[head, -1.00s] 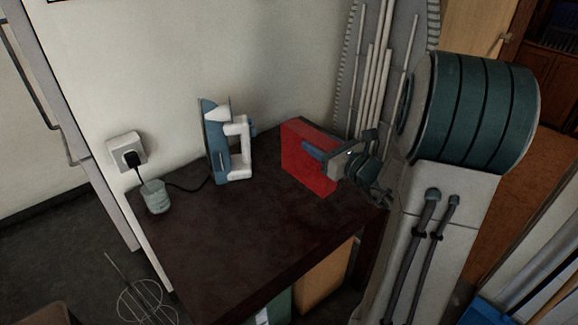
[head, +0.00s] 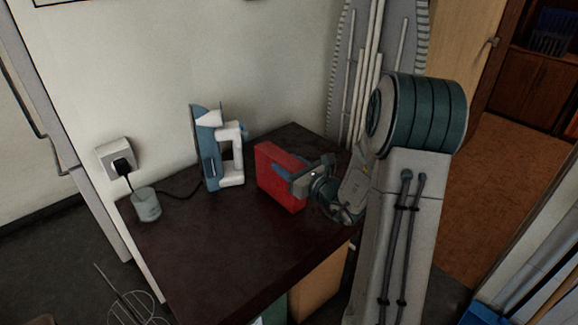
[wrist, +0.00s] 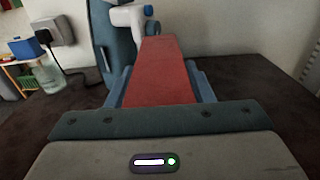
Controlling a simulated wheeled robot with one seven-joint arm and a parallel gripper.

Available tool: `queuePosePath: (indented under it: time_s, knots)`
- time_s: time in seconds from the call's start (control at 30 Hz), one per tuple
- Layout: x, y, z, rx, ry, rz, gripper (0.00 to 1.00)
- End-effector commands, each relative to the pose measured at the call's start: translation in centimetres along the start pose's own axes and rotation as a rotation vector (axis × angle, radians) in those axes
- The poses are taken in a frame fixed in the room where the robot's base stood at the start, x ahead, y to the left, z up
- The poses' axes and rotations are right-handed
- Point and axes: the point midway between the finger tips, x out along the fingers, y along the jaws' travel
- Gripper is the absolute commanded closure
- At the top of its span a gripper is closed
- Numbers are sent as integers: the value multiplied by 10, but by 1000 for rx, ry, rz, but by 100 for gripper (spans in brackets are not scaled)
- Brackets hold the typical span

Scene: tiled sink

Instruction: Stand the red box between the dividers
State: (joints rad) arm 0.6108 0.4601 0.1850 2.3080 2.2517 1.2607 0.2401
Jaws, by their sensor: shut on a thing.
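The red box (head: 279,178) stands upright on the dark table, to the right of the iron. In the wrist view the red box (wrist: 160,72) lies between the two blue fingers, its narrow top face towards the camera. My gripper (head: 284,172) is shut on the box from the right; in the wrist view the gripper (wrist: 160,84) has one finger along each side. Whether the box touches the table is hard to tell. No dividers show in either view.
A blue and white iron (head: 218,150) stands on its heel close left of the box. A glass (head: 146,204) and a wall socket (head: 118,157) with a black plug and cord are at the left. The table's (head: 225,245) front is clear. An ironing board (head: 375,50) leans behind.

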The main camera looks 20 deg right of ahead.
Motion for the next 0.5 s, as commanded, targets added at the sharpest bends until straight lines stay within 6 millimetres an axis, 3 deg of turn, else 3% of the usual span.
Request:
queuePosePath:
  time_s: [0.17, 0.2, 0.23, 0.5]
  knots:
    - [0, 0, -4, -1, -2, 0, 100]
    - [0, 0, -3, 0, 0, 0, 42]
    - [0, 0, -3, 0, 0, 0, 33]
    - [0, 0, -3, 0, 1, 0, 31]
